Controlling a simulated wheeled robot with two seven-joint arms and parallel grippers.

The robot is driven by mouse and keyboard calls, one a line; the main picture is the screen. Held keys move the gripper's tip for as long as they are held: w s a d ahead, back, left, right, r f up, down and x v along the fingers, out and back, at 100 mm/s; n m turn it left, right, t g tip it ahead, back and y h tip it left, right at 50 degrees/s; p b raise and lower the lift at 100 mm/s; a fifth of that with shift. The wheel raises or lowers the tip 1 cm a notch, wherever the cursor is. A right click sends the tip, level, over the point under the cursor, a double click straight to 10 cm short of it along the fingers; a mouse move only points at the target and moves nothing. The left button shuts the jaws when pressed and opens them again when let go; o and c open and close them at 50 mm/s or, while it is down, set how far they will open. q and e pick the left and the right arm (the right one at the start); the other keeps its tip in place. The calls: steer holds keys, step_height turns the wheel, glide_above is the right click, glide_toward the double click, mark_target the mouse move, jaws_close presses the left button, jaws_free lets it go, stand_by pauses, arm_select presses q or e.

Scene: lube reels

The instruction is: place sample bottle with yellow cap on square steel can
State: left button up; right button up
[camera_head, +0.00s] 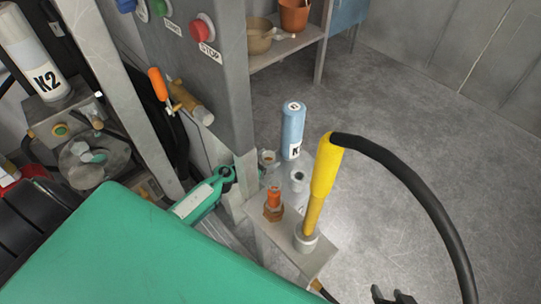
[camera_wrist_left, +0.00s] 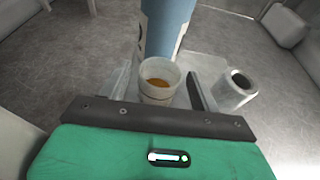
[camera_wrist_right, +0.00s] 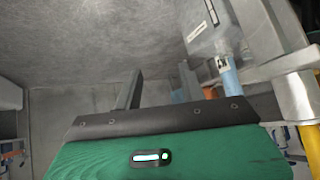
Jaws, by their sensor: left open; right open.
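No bottle with a clearly yellow cap and no clear square steel can can be made out. A small clear cup-like container (camera_head: 268,158) with amber contents stands on a narrow ledge; it also shows in the left wrist view (camera_wrist_left: 158,92). My left gripper (camera_head: 228,172) is open beside it, and in the left wrist view its fingers (camera_wrist_left: 160,88) lie on either side of the container. Contact cannot be told. My right gripper (camera_head: 391,296) is open and empty at the head view's bottom edge; its fingers (camera_wrist_right: 160,90) show in the right wrist view.
A blue cylinder (camera_head: 293,132), a white open cylinder (camera_head: 298,181), an orange-topped fitting (camera_head: 274,198) and a yellow-handled nozzle (camera_head: 322,180) with black hose crowd the ledge (camera_head: 318,258). A grey control post (camera_head: 215,90) rises behind. Floor to the right is open.

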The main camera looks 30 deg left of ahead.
arm_select(q)
steer(key=v, duration=0.9)
steer(key=shift+s, duration=0.25)
arm_select(e)
steer(key=shift+s+d+r+g+h, duration=0.2)
steer(key=shift+s+d+g+h, duration=0.1)
steer(key=shift+s+d+g, duration=0.25)
arm_select(q)
steer(key=shift+a+r, duration=0.1)
arm_select(e)
steer(key=shift+f, duration=0.1)
